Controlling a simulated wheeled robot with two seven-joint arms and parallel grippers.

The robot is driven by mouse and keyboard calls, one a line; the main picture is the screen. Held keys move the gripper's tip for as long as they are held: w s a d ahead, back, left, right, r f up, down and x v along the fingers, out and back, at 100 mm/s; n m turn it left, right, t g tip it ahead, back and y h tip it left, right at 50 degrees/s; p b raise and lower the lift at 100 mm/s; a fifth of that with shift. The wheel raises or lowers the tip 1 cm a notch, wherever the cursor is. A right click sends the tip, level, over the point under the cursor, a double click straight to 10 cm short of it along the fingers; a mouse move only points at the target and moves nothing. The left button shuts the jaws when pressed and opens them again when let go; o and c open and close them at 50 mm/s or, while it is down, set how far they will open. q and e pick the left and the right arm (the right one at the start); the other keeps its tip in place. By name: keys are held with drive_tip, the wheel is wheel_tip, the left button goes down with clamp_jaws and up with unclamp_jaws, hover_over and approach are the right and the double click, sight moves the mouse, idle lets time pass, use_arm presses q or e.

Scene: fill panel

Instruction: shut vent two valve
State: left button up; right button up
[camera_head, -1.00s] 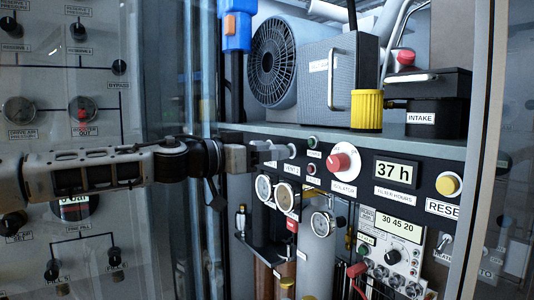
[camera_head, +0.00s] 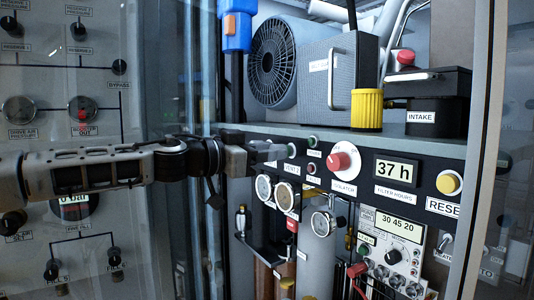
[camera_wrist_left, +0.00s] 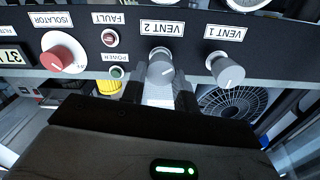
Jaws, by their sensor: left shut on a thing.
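In the head view my left gripper (camera_head: 270,152) reaches in from the left to the black panel strip and covers most of the knob. The "VENT 2" label (camera_head: 292,168) is partly visible there. My right gripper is not in view.
The grey vent one knob (camera_wrist_left: 228,72) is close beside my left gripper. The red isolator knob (camera_head: 342,161) and small fault and power lights (camera_head: 312,141) sit on the same strip. Gauges (camera_head: 286,196) are just below. A glass panel edge stands at left.

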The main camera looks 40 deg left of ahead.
use_arm(q)
drive_tip(key=shift+f+m+b, duration=0.15)
drive_tip(key=shift+m+b, duration=1.8)
drive_tip(key=shift+m, duration=4.15)
drive_tip(key=shift+f+m+b, duration=0.15)
drive_tip(key=shift+m+b, duration=1.75)
drive_tip(key=shift+m, duration=4.2)
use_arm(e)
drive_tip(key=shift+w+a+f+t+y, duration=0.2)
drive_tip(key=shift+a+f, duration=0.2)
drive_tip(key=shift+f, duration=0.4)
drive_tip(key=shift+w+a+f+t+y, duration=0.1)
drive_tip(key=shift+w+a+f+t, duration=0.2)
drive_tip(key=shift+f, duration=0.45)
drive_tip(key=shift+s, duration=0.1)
use_arm(q)
drive_tip(key=o, duration=1)
drive_tip(key=shift+c, duration=0.2)
